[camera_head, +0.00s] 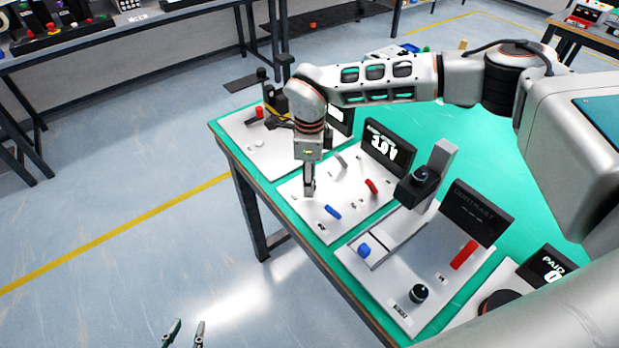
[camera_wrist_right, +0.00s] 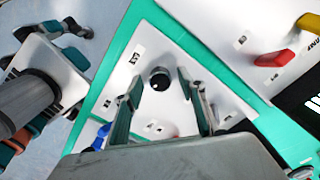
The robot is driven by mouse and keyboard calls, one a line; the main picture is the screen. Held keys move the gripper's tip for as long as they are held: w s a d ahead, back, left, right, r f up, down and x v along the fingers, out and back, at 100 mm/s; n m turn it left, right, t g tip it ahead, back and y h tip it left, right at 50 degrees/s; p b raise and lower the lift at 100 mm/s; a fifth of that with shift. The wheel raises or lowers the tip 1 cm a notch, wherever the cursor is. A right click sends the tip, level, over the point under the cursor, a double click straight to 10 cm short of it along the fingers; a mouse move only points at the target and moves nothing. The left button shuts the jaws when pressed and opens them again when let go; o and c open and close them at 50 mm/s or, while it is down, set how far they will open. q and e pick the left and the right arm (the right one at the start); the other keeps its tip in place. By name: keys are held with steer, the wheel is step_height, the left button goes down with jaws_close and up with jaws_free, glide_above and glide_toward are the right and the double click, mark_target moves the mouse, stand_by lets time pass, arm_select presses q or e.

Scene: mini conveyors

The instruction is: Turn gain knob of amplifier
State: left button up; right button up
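My right gripper (camera_head: 309,182) reaches down over a white panel (camera_head: 318,226) whose black screen (camera_head: 387,148) shows white digits, seemingly 3.01. In the right wrist view, my right gripper (camera_wrist_right: 160,82) is open, with its fingertips either side of a round black knob (camera_wrist_right: 160,80). A gap shows on both sides; I cannot tell whether the fingertips are down at the knob's height. In the head view the gripper hides this knob. The panel also bears a red piece (camera_head: 371,186) and a blue piece (camera_head: 333,212). My left gripper (camera_head: 185,333) is open and empty, low over the floor.
A neighbouring panel with a contrast screen (camera_head: 477,212) has a black knob (camera_head: 419,293), a blue knob (camera_head: 364,250) and a red piece (camera_head: 464,254). Another panel (camera_head: 240,127) lies at the far left.

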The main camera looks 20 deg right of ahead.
step_height(320, 180, up, 12)
stand_by(0.5)
stand_by(0.4)
